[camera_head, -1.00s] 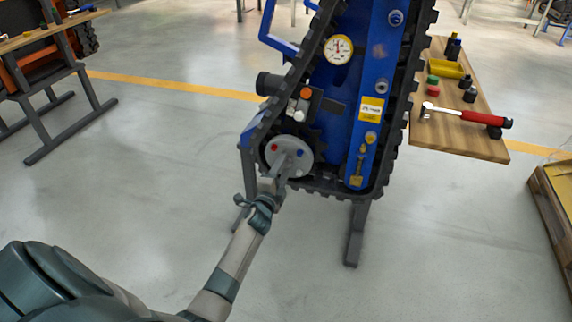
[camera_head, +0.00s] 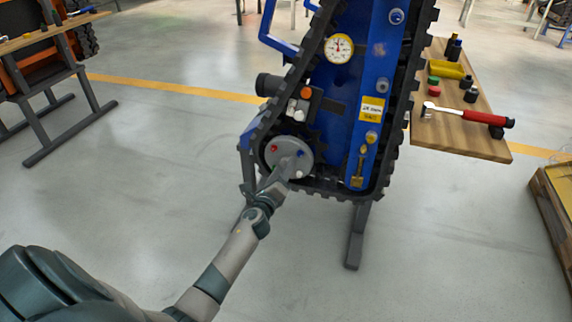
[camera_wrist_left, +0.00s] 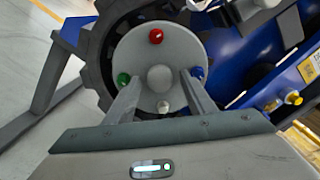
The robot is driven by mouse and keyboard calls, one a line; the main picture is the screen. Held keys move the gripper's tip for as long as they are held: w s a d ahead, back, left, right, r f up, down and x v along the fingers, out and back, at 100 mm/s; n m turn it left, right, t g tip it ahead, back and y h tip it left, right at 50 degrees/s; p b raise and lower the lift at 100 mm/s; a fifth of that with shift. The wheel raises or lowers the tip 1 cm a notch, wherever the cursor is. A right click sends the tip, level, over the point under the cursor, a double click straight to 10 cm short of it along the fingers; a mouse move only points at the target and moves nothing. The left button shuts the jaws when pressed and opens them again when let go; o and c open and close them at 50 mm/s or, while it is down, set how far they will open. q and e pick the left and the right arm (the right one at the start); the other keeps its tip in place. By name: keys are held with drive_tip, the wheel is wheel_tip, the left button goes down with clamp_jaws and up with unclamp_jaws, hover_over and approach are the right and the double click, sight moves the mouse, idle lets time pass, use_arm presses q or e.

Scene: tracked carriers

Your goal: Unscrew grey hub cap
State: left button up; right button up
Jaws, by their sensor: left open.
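A round grey hub disc (camera_head: 289,148) sits at the lower left of the blue tracked carrier (camera_head: 345,95). In the left wrist view the disc (camera_wrist_left: 180,48) has a rounded grey cap (camera_wrist_left: 160,78) at its centre. Around it are a red knob (camera_wrist_left: 156,36), a green knob (camera_wrist_left: 123,79), a blue knob (camera_wrist_left: 197,73) and a pale knob (camera_wrist_left: 163,106). My left gripper (camera_head: 284,170) is open in front of the disc, its fingers (camera_wrist_left: 161,84) on either side of the centre cap. I cannot tell whether they touch it. My right gripper is out of view.
A wooden bench (camera_head: 460,130) to the right holds a red-handled hammer (camera_head: 468,115), a yellow tray (camera_head: 446,69) and several small parts. The black track (camera_head: 262,125) runs close around the disc. Another carrier on a stand (camera_head: 50,70) is far left. The floor between is clear.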

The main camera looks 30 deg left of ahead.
use_arm(q)
drive_tip(key=m+p, duration=0.1)
drive_tip(key=m, duration=0.8)
drive_tip(key=shift+m+p, duration=0.4)
drive_tip(key=c, duration=0.9)
drive_tip(key=n+b, duration=0.2)
drive_tip(key=n, duration=0.8)
drive_tip(key=shift+b, duration=0.35)
